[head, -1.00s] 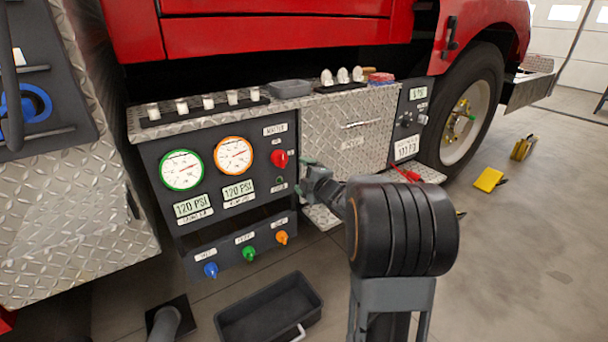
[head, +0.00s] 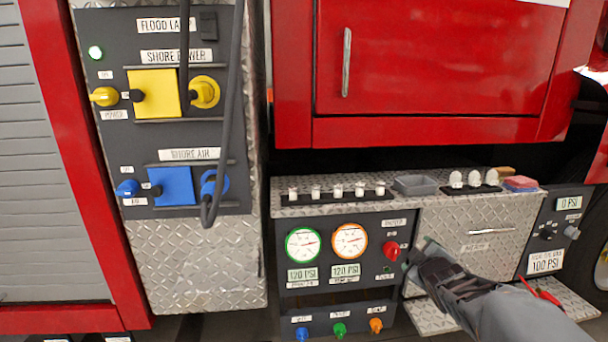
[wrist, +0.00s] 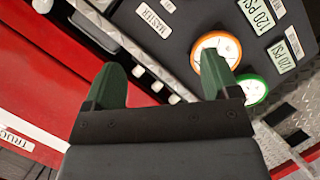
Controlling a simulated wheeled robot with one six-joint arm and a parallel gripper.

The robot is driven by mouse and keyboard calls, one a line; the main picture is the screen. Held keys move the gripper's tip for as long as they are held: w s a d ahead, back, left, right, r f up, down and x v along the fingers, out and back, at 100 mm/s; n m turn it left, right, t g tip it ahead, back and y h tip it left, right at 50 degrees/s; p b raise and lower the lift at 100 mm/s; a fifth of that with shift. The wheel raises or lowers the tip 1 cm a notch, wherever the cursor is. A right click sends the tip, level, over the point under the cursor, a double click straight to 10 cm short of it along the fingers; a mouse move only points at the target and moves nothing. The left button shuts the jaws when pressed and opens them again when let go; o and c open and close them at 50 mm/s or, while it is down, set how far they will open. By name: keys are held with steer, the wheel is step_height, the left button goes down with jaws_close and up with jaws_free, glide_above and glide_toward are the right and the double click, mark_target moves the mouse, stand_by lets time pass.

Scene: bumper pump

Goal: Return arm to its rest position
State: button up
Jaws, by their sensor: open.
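My gripper (head: 425,254) is at the end of my arm, in front of the right part of the gauge panel, by the red knob (head: 390,251). In the wrist view my gripper (wrist: 163,82) shows two green fingers spread apart with nothing between them. The panel (head: 340,222) carries a green-rimmed gauge (head: 303,244) and an orange-rimmed gauge (head: 350,240), both over 120 PSI readouts. I cannot tell whether the gripper touches anything.
A diamond-plate ledge (head: 290,212) above the panel holds several small white items, a grey tray (head: 416,185) and a red-blue item (head: 520,184). At left, a panel has a yellow shore power cover (head: 155,94), a blue shore air cover (head: 172,186) and hanging cables (head: 228,130).

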steer(key=s+a+r+m+g+y+p, duration=0.1)
steer(key=s+a+r+m+g+p, duration=0.3)
steer(key=s+r+p, duration=0.5)
steer(key=s+a+r+m+g+y+p, duration=0.1)
steer(key=s+a+r+m+g+p, duration=0.4)
steer(key=s+a+r+p, duration=0.4)
steer(key=s+r+g+p, duration=0.1)
steer(key=s+p, duration=0.3)
steer(key=shift+a, duration=0.15)
steer(key=shift+s, duration=0.1)
